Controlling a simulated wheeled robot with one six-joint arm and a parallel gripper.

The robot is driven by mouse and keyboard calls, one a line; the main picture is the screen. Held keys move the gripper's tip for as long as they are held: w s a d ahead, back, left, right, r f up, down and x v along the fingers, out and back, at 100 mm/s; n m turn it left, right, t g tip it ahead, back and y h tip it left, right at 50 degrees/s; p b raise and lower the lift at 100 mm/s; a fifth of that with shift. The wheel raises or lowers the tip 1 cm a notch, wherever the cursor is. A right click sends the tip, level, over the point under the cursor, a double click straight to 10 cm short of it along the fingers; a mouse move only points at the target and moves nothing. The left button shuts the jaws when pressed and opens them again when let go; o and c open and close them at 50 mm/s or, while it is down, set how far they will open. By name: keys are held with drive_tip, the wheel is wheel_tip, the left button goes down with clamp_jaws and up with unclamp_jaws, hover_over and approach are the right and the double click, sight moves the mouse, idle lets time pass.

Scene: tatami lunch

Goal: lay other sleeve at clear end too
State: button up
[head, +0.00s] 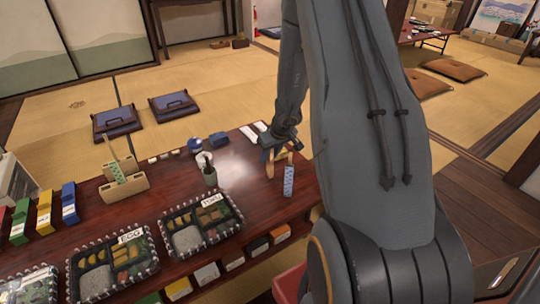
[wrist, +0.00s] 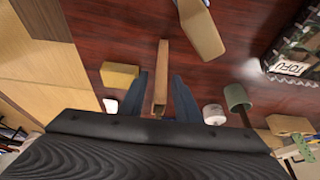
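My gripper (wrist: 160,88) is low over the dark red table, pointing down. A narrow tan piece (wrist: 160,70), perhaps a sleeve seen edge-on, stands between its two blue-grey fingers. Slim dark gaps seem to show beside it, so I cannot tell whether the fingers press on it. In the head view my gripper (head: 270,155) is at the table's right part. A blue patterned piece (head: 289,181) stands in front of it, near the table's front edge. Flat white pieces (head: 250,133) lie behind my gripper. I cannot tell for certain which of these are sleeves.
The TOFU box (head: 202,222) and EGG box (head: 112,262) stand to the left. A green cup (head: 210,176) is left of my gripper. A yellow block (wrist: 119,75) lies close beside the fingers in the wrist view. My arm hides the table's right end in the head view.

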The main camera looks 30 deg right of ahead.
drive_tip(key=p+v, duration=0.5)
drive_tip(key=v, duration=0.7)
drive_tip(key=s+a+r+n+y, duration=0.15)
drive_tip(key=a+r, duration=0.25)
drive_tip(key=a, duration=0.4)
drive_tip(key=s+a+r+g+y, duration=0.1)
drive_tip(key=s+a+r, duration=0.1)
drive_tip(key=a+r, duration=0.4)
drive_tip(key=s+a+r+n+y, duration=0.1)
drive_tip(key=s+a+r, duration=0.15)
drive_tip(key=a, duration=0.65)
drive_tip(key=s+a+r+g, duration=0.1)
drive_tip(key=s+a+r, duration=0.25)
drive_tip(key=s, duration=0.25)
drive_tip(key=s+a+r+g, duration=0.1)
drive_tip(key=s+a+r, duration=0.2)
drive_tip(key=s+a, duration=0.25)
drive_tip(key=s+d+r+g+h, duration=0.1)
drive_tip(key=s+r+h, duration=0.1)
drive_tip(key=s, duration=0.9)
drive_tip(key=shift+d+h, duration=0.25)
drive_tip(key=shift+h, duration=0.3)
drive_tip(key=shift+w+r+n, duration=0.1)
drive_tip(key=shift+n, duration=0.15)
